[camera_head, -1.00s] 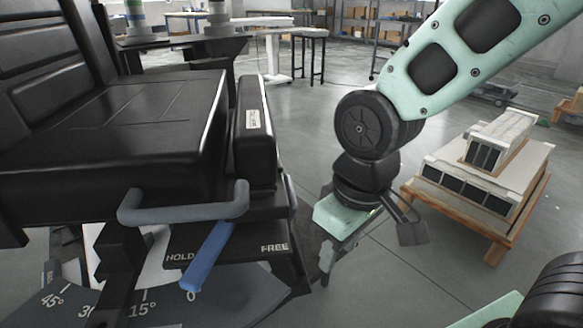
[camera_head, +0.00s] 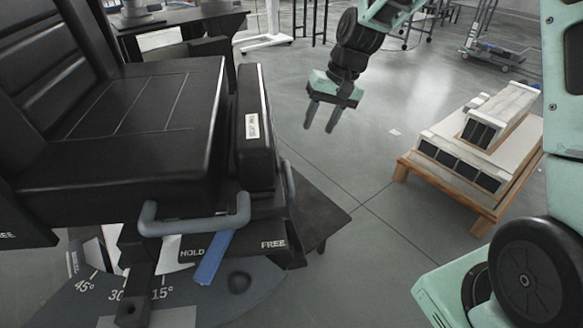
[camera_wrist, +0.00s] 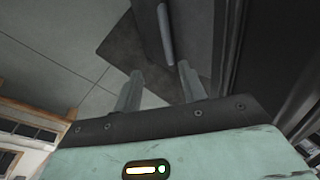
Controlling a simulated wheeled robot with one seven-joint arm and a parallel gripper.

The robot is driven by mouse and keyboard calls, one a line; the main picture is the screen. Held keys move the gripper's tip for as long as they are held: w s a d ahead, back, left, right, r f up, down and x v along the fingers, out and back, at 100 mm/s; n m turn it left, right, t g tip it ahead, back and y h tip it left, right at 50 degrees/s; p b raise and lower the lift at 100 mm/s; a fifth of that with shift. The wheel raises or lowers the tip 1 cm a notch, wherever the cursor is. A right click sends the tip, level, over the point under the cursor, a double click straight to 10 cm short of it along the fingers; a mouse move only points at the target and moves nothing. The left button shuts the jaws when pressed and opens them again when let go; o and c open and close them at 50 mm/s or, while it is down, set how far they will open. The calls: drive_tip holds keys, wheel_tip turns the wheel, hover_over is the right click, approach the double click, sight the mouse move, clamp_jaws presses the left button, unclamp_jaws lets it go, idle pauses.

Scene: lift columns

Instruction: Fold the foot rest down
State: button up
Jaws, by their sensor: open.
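The foot rest appears to be the upright black padded panel (camera_head: 258,150) with a white label, at the front of the black seat (camera_head: 130,110). A grey bar (camera_head: 290,190) stands along its right side; a grey bar also shows at the top of the wrist view (camera_wrist: 165,35). A blue lever (camera_head: 213,258) sits below the seat, nearer the HOLD marking than FREE. A grey bent handle (camera_head: 195,226) is above it. My gripper (camera_head: 322,116) is open and empty, in the air to the right of the panel and apart from it. Its fingers point down.
A dark flat plate (camera_head: 325,212) juts out low at the chair's right. A wooden pallet (camera_head: 470,208) with grey boxes stands on the right. A dark angle-marked plate (camera_head: 245,298) lies below the seat. Floor between chair and pallet is clear.

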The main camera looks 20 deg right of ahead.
drive_tip(key=w, duration=0.1)
drive_tip(key=b, duration=0.4)
approach(290, 175)
drive_tip(key=shift+y, duration=0.3)
drive_tip(key=x, duration=0.8)
drive_tip(key=shift+d+f, duration=0.1)
drive_tip(key=shift+f, duration=0.3)
drive_tip(key=shift+w+d, duration=0.1)
clamp_jaws()
